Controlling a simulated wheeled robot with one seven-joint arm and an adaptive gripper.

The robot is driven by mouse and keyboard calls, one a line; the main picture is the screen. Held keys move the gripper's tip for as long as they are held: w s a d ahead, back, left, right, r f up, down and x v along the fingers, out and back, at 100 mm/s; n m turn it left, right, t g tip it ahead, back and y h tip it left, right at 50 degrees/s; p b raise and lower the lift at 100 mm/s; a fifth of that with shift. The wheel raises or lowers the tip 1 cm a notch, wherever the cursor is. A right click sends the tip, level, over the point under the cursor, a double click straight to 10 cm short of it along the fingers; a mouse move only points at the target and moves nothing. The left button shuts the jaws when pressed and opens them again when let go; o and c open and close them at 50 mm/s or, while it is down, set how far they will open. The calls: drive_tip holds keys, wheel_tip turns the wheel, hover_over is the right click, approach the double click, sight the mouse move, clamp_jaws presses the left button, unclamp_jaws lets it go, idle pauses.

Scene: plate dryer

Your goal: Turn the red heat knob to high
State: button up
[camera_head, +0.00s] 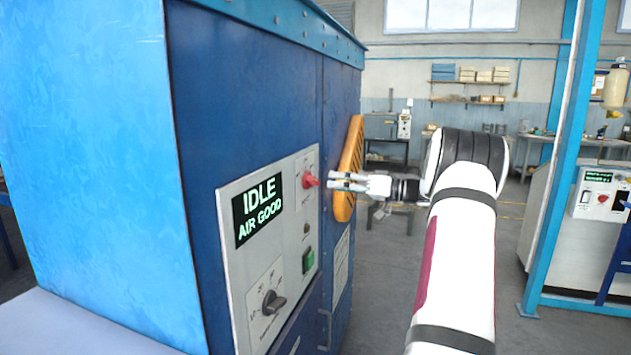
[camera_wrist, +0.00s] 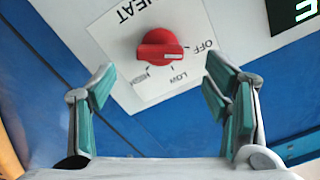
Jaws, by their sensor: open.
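The red heat knob (camera_head: 310,181) is on the light control panel (camera_head: 232,272) on the front of the blue dryer. In the wrist view the knob (camera_wrist: 158,48) sits on a white plate marked HEAT, OFF and LOW, with a third mark too blurred to read. A pale line on the knob points toward OFF. My gripper (camera_head: 335,181) is open and empty, its fingertips facing the knob with a small gap. In the wrist view my gripper's (camera_wrist: 160,72) two green-padded fingers are spread on either side of the knob, not touching it.
An orange handle (camera_head: 348,170) stands out from the dryer just beyond my gripper. A display (camera_head: 258,212) reads IDLE, AIR GOOD. A black selector knob (camera_head: 273,301) and a green button (camera_head: 309,259) are lower on the panel. A blue post (camera_head: 556,170) stands at the right.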

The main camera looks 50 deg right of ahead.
sight(317, 182)
drive_tip(key=p+x, duration=0.1)
drive_tip(key=x, duration=0.6)
drive_tip(key=shift+w+a, duration=0.1)
drive_tip(key=shift+w, duration=0.15)
drive_tip(key=c, duration=1.2)
